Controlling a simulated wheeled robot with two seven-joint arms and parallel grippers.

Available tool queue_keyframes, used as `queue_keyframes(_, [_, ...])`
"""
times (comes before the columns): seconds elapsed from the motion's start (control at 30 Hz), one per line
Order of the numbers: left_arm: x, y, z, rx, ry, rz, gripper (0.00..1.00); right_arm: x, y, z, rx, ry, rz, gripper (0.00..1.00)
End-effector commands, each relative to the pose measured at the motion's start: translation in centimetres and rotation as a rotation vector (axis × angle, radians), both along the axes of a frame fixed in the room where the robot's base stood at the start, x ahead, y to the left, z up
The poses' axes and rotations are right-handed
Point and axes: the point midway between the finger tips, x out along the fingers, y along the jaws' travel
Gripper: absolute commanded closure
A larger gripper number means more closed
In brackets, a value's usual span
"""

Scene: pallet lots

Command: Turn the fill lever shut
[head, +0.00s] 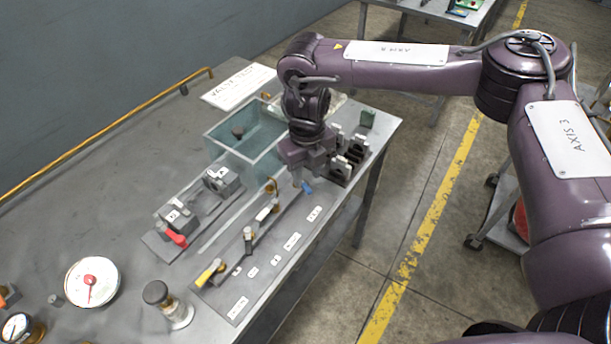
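A strip with several small levers runs along the table's front side. It has a yellow lever (208,272), a dark lever (248,236), a white lever (266,210) and a blue lever (307,188). A red lever (176,238) sits on a separate valve block behind the strip. The small labels are too blurred for me to tell which lever is the fill one. My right gripper (301,181) points down at the blue lever, right beside or over it. Its fingers are small and partly hidden, so contact and opening are unclear. My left gripper is out of view.
A clear open-topped tank (222,142) stands behind my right gripper. Dark blocks (345,165) stand to its right, near the table's end. The table's left middle is clear.

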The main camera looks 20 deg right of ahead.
Motion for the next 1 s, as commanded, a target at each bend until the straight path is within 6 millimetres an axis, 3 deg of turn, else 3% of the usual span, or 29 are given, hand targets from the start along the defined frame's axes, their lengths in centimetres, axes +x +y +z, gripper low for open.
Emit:
queue_keyframes(0.07, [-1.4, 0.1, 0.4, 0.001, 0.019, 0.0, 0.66, -0.1, 0.0, -1.1, -0.001, 0.002, -0.001, 0.66])
queue_keyframes(0.17, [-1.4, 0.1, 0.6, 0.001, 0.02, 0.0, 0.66, 0.0, 0.0, -2.4, -0.001, 0.002, -0.002, 0.66])
queue_keyframes(0.4, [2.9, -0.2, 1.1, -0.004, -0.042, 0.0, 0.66, 0.0, 0.0, -3.4, 0.001, -0.002, -0.001, 0.66])
queue_keyframes(0.57, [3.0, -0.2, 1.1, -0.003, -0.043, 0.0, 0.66, 0.0, 0.0, -3.4, 0.001, -0.002, -0.001, 0.66])
queue_keyframes(0.83, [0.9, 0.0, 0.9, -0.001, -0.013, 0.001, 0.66, 0.0, 0.0, -3.4, 0.001, -0.002, -0.001, 1.0])
queue_keyframes(1.0, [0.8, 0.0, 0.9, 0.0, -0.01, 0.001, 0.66, 0.0, 0.0, -3.4, 0.001, -0.002, -0.003, 1.0])
